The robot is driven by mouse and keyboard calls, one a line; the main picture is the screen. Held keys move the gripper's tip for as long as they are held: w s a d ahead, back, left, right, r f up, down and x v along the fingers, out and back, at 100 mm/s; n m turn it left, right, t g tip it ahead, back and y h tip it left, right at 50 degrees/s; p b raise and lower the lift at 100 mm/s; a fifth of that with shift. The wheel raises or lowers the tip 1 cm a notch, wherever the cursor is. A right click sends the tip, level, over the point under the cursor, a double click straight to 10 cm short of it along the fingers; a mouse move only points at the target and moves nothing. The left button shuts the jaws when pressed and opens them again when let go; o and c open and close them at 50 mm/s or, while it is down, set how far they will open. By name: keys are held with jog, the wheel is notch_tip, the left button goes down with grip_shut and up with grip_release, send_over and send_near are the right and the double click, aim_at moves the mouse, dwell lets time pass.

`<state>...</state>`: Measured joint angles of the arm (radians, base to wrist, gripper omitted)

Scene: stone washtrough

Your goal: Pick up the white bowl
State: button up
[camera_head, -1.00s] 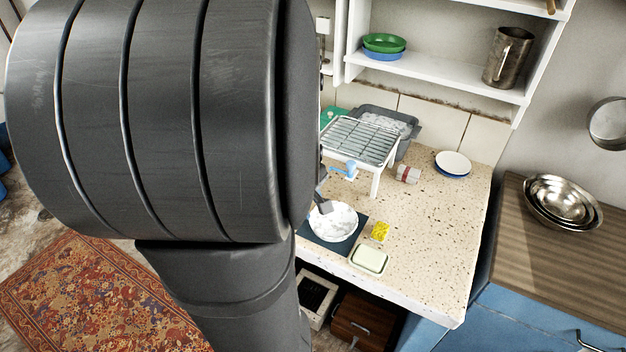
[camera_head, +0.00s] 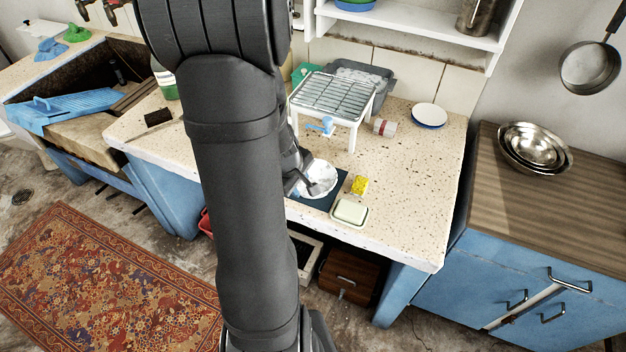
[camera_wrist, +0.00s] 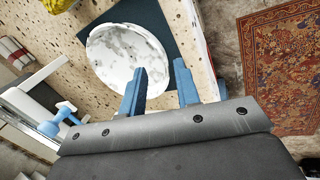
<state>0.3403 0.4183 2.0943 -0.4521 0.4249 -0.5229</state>
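The white bowl (camera_head: 321,178), with grey marbled patches, sits on a dark mat (camera_head: 338,190) on the speckled counter. The wrist view shows the bowl (camera_wrist: 122,52) from above, apparently empty. My gripper (camera_wrist: 161,66) is open, with two blue fingers at the bowl's edge. In that view the left finger overlaps the inside of the bowl and the right finger lies outside it over the mat, with the rim between them. I cannot tell how far the fingertips reach below the rim. In the head view my arm hides most of the gripper, left of the bowl.
A yellow sponge (camera_head: 360,185) and pale soap on a dish (camera_head: 349,213) lie right of the bowl.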

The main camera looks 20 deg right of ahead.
aim_at(303, 193)
jog(key=shift+x, duration=1.8)
jog(key=shift+s, duration=0.1)
grip_shut()
